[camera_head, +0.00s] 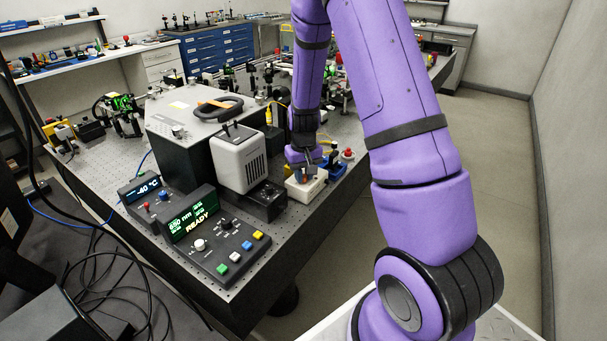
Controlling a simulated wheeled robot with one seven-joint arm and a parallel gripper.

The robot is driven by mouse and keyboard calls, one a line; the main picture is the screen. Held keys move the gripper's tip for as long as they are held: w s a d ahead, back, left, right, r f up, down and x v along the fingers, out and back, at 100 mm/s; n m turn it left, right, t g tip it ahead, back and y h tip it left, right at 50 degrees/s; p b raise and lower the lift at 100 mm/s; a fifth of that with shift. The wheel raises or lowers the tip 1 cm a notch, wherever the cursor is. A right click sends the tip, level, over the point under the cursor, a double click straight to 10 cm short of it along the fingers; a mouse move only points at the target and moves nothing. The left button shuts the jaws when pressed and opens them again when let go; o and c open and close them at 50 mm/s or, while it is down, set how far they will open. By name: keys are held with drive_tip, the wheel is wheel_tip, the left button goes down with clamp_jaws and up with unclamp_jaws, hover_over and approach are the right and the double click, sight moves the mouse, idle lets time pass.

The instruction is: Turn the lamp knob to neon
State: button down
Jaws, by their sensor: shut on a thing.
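My arm reaches over the right side of the optical bench (285,228). My gripper (303,174) points down at a small cream box (306,190) near the bench's right edge. The fingers are shut on what appears to be the lamp knob on top of this box. The knob is almost wholly hidden by the fingers, with a bit of orange showing beside them. Any lamp labels and the knob's pointer are too small or hidden to read.
A blue box (337,171) stands just right of the cream box. A white-topped unit (238,160) stands to the left. A control panel (213,235) with a "READY" display and coloured buttons lies at the near edge. Open floor lies right of the bench.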

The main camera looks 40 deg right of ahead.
sight(304, 176)
idle(0.3)
drive_tip(key=c, duration=1)
unclamp_jaws()
drive_tip(key=shift+r, duration=0.1)
wheel_tip(304, 176, up, 11)
drive_tip(key=shift+f, duration=0.15)
